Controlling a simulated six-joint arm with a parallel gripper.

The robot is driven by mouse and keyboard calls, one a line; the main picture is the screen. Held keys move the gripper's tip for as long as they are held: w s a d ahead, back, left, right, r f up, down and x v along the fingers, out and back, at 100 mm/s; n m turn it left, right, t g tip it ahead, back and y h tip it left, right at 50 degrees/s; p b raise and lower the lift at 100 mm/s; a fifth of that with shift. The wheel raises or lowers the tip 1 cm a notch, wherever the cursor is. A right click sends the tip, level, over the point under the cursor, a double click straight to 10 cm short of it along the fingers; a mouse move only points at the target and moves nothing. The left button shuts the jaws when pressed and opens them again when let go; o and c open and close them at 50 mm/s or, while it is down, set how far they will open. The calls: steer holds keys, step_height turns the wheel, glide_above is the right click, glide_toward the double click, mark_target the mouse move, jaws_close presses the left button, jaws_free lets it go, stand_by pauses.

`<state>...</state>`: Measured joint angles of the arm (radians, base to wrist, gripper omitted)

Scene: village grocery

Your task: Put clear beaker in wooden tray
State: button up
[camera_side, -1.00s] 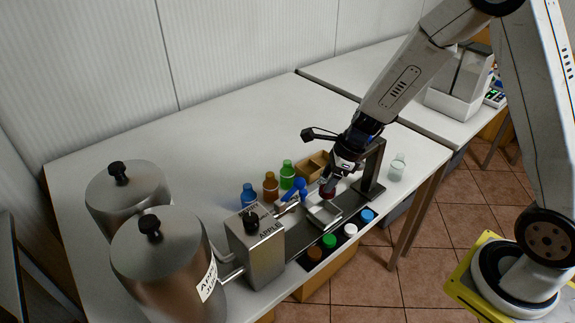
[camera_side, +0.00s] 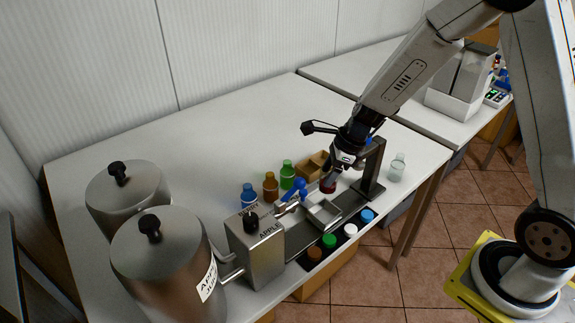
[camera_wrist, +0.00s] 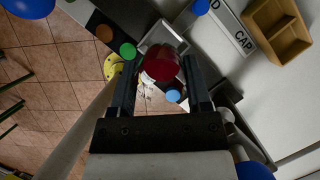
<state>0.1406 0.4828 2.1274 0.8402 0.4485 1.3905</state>
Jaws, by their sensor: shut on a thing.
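My gripper (camera_wrist: 162,75) is shut on a beaker (camera_wrist: 162,64) that shows dark red contents between the two fingers. In the side view the beaker (camera_side: 328,187) hangs under my gripper (camera_side: 333,178), just in front of the wooden tray and behind the square metal drip tray. Its clear walls are hard to make out. The wooden tray (camera_side: 305,170) is a small open box with compartments, partly hidden behind my gripper.
Blue, brown and green bottles (camera_side: 270,186) stand left of the tray. A blue-handled tap juts from the metal APPLE box (camera_side: 257,258). A dark post (camera_side: 374,165) rises close right of my gripper. Coloured caps (camera_side: 350,230) line the front edge. A clear bottle (camera_side: 397,168) stands at right.

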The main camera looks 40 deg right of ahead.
steer(key=w+d+f+n, duration=0.1)
steer(key=w+d+f, duration=0.1)
steer(key=w+d, duration=0.3)
steer(key=w+d+f+n, duration=0.1)
steer(key=w+d, duration=0.4)
steer(key=w, duration=0.6)
steer(key=shift+w+d+f+g+y, duration=0.2)
steer(key=shift+w+f+g+y, duration=0.1)
steer(key=shift+f, duration=0.05)
steer(key=shift+f, duration=0.1)
steer(key=shift+f, duration=3.4)
steer(key=shift+f, duration=0.4)
steer(key=o, duration=1.3)
steer(key=shift+r, duration=0.15)
